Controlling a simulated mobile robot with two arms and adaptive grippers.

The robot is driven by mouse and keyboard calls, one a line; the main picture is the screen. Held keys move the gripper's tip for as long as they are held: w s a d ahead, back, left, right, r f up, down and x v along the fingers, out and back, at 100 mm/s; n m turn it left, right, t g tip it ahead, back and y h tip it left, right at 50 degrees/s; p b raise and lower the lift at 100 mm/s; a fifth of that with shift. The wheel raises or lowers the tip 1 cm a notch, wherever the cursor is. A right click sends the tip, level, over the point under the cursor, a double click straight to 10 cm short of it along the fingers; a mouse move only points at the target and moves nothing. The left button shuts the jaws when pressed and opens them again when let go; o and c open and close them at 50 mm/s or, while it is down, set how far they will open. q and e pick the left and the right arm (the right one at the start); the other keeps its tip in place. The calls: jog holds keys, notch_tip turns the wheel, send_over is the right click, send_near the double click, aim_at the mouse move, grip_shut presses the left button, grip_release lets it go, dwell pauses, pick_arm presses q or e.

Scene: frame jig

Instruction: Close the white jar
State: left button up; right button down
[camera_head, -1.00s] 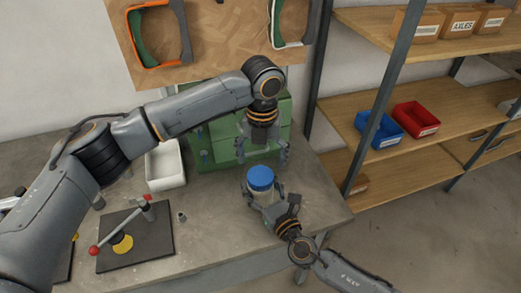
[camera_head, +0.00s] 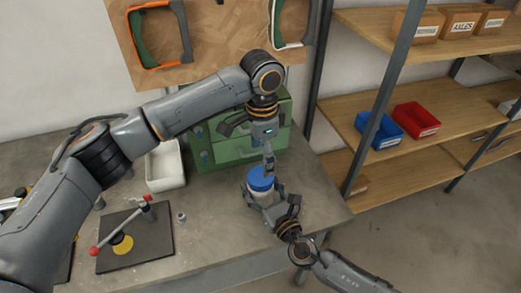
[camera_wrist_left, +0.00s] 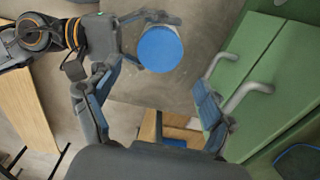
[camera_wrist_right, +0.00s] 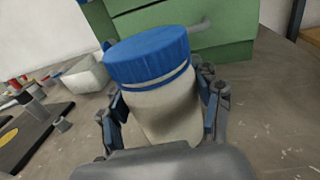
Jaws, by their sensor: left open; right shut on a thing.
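The white jar (camera_wrist_right: 168,112) is upright with a slight tilt in the right wrist view. A blue lid (camera_wrist_right: 148,55) sits on its mouth, with a thin pale line and a blue edge under it. My right gripper (camera_head: 265,200) is shut around the jar's body, one finger on each side. In the head view the blue lid (camera_head: 260,179) faces up. My left gripper (camera_head: 250,148) is open and empty just above the lid. In the left wrist view the lid (camera_wrist_left: 160,48) shows between and beyond the open fingers, apart from them.
A green cabinet (camera_head: 232,150) with handles stands close behind the left gripper. A white bin (camera_head: 165,165) and a dark plate with a red-knobbed lever (camera_head: 120,235) are on the workbench (camera_head: 215,235) to the left. Shelving with blue and red bins (camera_head: 415,120) is on the right.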

aim_at(261, 176)
pick_arm(q)
jog(key=n, duration=0.6)
jog(key=shift+r, duration=0.2)
jog(key=n, duration=0.6)
jog(key=shift+r, duration=0.2)
jog(key=n, duration=0.5)
jog(key=shift+r+n, duration=0.15)
jog(key=shift+n, duration=0.25)
jog(key=n, duration=0.5)
jog(key=shift+a+r, duration=0.1)
jog(key=shift+r, duration=0.05)
jog(key=shift+f, duration=4)
